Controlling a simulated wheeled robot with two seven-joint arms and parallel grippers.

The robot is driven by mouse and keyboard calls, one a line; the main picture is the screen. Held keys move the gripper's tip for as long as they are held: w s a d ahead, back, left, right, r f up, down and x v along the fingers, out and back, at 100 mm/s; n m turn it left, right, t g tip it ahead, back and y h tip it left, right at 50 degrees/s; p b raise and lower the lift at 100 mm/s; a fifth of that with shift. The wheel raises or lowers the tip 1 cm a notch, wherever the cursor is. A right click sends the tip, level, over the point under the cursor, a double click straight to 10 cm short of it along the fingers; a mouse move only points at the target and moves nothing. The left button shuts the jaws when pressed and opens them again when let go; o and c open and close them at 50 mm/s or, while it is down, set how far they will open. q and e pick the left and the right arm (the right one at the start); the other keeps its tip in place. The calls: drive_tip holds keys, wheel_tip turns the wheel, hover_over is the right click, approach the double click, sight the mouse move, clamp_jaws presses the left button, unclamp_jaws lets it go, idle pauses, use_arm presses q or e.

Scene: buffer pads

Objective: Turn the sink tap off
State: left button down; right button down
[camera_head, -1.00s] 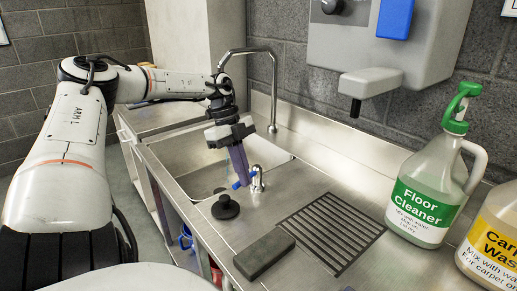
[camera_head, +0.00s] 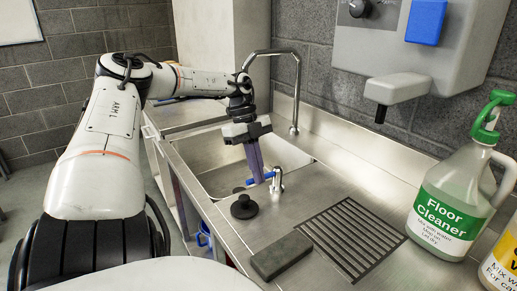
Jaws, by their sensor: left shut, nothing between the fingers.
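The steel tap has a tall hooked spout (camera_head: 298,85) over the sink basin (camera_head: 205,165). A short chrome tap post (camera_head: 278,182) stands on the front right rim of the basin, with a blue lever (camera_head: 265,177) pointing left from it. My left gripper (camera_head: 257,178) reaches in from the left with its fingers pointing down and shut. Its fingertips are right at the blue lever and partly cover it; I cannot tell whether they touch. Whether water runs is not clear. My right gripper is out of view.
A black plug (camera_head: 244,207) stands on the counter in front of the tap. A dark grey block (camera_head: 281,256) and a drain grille (camera_head: 350,238) lie to its right. A Floor Cleaner jug (camera_head: 452,200) and a yellow-labelled jug (camera_head: 502,265) stand at right. A dispenser (camera_head: 415,55) hangs above.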

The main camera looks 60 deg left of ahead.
use_arm(q)
wheel_tip(320, 180, up, 10)
drive_tip(key=p, duration=0.1)
drive_tip(key=shift+d, duration=0.2)
idle(0.7)
